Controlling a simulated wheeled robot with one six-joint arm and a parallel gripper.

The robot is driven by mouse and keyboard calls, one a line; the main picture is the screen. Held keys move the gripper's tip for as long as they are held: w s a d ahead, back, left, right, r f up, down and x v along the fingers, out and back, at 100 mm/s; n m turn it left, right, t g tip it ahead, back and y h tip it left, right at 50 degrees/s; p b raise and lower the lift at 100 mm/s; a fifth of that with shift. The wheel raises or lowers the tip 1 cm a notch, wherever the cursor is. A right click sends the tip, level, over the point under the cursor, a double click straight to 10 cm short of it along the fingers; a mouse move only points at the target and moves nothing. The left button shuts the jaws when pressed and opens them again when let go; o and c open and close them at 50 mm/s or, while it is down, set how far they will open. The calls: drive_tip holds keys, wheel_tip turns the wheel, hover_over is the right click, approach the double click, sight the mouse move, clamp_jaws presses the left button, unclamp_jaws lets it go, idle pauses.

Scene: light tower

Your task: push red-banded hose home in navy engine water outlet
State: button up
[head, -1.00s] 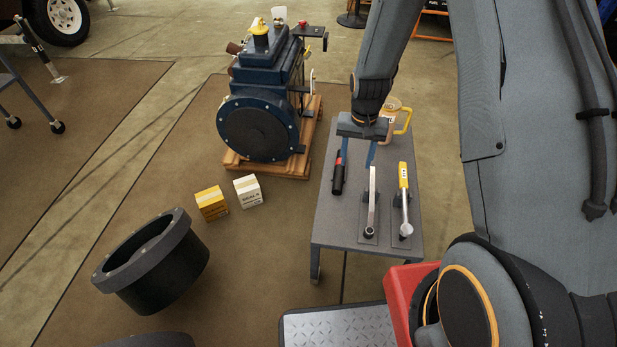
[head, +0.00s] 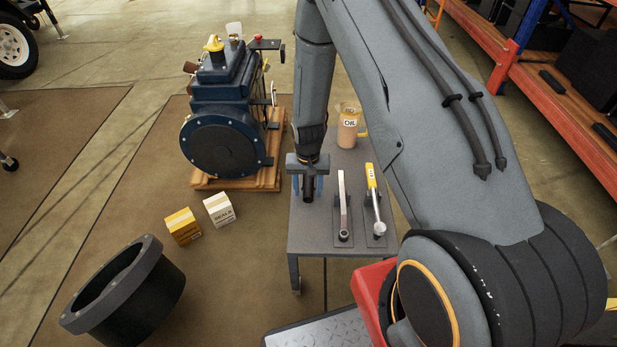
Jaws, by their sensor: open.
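The navy engine (head: 222,108) stands on a wooden pallet (head: 240,182), left of my arm. A reddish-brown stub (head: 190,67) shows at its upper left side; I cannot tell whether it is the red-banded hose or the water outlet. My gripper (head: 308,187) points down over the grey cart, right of the engine and apart from it.
The grey cart (head: 310,236) also carries a wrench (head: 342,205), a yellow-handled tool (head: 374,198) and an oil jug (head: 347,130). Two small boxes (head: 182,226) and a black flanged tub (head: 125,285) stand on the floor mat. An orange shelf (head: 560,115) is at right.

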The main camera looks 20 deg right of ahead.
clamp_jaws()
idle(0.3)
